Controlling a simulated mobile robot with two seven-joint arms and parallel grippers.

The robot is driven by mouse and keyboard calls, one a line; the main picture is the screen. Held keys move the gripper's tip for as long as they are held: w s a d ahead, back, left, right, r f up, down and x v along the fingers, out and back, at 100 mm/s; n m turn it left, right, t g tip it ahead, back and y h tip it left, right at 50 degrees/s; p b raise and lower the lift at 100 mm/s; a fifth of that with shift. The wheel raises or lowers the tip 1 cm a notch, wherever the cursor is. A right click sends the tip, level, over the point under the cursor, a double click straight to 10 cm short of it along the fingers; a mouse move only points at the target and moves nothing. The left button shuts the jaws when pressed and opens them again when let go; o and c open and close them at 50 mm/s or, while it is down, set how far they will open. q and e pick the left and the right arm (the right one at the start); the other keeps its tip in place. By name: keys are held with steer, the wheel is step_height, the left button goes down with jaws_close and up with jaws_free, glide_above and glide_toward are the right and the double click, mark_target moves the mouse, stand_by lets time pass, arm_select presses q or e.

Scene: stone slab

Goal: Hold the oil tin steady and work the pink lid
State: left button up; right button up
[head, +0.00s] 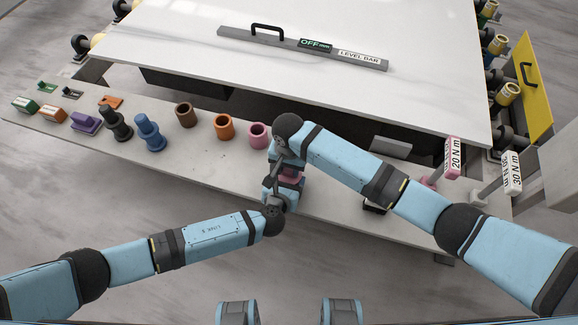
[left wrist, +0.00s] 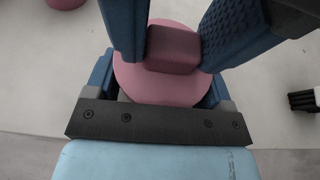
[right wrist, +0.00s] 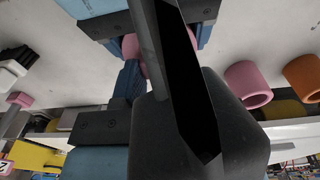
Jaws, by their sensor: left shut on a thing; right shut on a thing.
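The pink lid (left wrist: 172,48) is a blocky, rounded grip on top of a wider round pink body, which I take as the oil tin (left wrist: 155,90). Both are mostly hidden by my grippers in the head view, over the front ledge. My left gripper (head: 283,189) is shut on the round body from the near side, a finger at each side. My right gripper (head: 289,166) comes from above and is shut on the block. In the right wrist view some pink (right wrist: 133,47) shows between blue fingers; my own dark arm part covers the middle. The tin looks upright; its underside is hidden.
Left along the ledge stand a pink cup (head: 258,136), an orange cup (head: 224,127), a brown cup (head: 185,115), and blue (head: 150,133) and black (head: 117,125) stepped pieces. Torque tools labelled 20 N m (head: 453,157) and 30 N m (head: 512,172) stand right. The stone slab (head: 200,55) lies behind.

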steer(key=shift+w+a+r, duration=0.1)
steer(key=shift+a+r, duration=0.05)
steer(key=shift+r, duration=0.4)
steer(key=shift+w+a+r, duration=0.1)
steer(key=shift+r, duration=0.4)
steer(key=shift+s+r, duration=0.1)
steer(key=shift+r, duration=0.1)
jaws_close()
steer(key=shift+d+f, duration=0.1)
steer(key=shift+c, duration=0.2)
jaws_free()
steer(key=o, duration=0.4)
steer(key=shift+f, duration=0.1)
